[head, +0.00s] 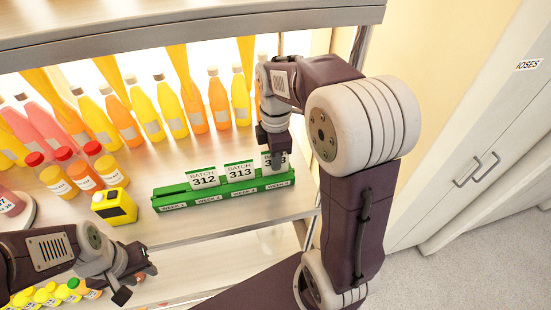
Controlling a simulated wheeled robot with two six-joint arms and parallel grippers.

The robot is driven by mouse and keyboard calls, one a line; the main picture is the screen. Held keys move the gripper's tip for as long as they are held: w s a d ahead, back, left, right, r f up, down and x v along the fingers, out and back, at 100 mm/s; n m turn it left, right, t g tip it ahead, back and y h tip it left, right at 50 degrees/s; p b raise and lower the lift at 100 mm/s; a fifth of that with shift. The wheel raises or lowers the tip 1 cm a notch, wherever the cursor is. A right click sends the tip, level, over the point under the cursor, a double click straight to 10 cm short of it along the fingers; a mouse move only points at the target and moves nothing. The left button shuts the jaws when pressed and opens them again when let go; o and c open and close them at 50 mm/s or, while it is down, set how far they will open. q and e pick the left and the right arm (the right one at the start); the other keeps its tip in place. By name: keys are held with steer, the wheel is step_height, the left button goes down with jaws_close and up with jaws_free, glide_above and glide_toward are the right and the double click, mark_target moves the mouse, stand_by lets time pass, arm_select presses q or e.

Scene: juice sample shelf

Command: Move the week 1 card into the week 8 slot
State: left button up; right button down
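A green card rack (165,200) stands on the shelf, with small week labels along its front. The leftmost label (174,207) reads week 1, and no card stands above it. Card 312 (203,178) and card 313 (239,172) stand upright in the middle slots. A third card (267,157) is at the right end, above the last label, its number partly covered by my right gripper (276,160). That gripper points down with a finger in front of this card; whether it grips is hidden. My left gripper (134,283) is open and empty, low at the left.
A yellow box-shaped device (114,207) stands left of the rack. Several juice bottles (170,106) line the shelf behind, with red-capped ones (83,176) at left. An upper shelf edge (190,25) hangs above. Small bottles (45,296) stand on the lower shelf.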

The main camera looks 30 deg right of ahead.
steer(key=shift+f+b, duration=0.45)
steer(key=shift+f, duration=0.25)
steer(key=c, duration=1.6)
jaws_free()
steer(key=shift+o, duration=0.2)
step_height(320, 180, up, 9)
steer(key=shift+r, duration=0.1)
